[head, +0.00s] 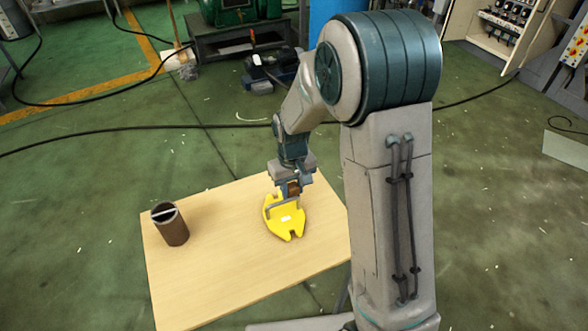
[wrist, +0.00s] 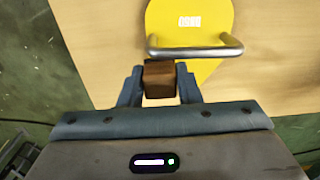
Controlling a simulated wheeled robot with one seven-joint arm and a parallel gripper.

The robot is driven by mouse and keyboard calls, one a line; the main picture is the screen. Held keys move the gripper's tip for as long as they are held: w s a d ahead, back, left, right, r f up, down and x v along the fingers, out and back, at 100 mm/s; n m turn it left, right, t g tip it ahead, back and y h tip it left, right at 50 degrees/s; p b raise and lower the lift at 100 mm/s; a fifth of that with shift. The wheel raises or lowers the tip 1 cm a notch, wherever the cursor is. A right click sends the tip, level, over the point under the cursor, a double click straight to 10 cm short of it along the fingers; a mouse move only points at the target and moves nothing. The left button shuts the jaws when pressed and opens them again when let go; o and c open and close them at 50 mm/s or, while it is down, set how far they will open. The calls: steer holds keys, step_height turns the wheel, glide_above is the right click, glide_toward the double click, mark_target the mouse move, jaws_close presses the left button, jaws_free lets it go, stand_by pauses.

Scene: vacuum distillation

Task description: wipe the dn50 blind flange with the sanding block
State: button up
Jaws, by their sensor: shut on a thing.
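The dn50 blind flange (head: 286,224) is a yellow plate with notched edges, lying on the wooden table. In the wrist view the flange (wrist: 168,22) carries a white label and a grey bar handle (wrist: 195,51). My gripper (head: 290,190) is shut on the brown sanding block (wrist: 159,79). The block is at the flange's edge nearest my wrist in that view, just beside the handle. I cannot tell whether the block touches the flange. My gripper and the block hide part of the flange.
The wooden table (head: 215,275) is mostly clear around the flange. A dark brown cylinder (head: 172,228), open at the top with a light strip across its mouth, stands on the table's left side. Cables (head: 110,138) cross the green floor behind the table.

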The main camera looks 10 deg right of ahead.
steer(key=shift+r+p, duration=1.65)
steer(key=shift+r, duration=0.9)
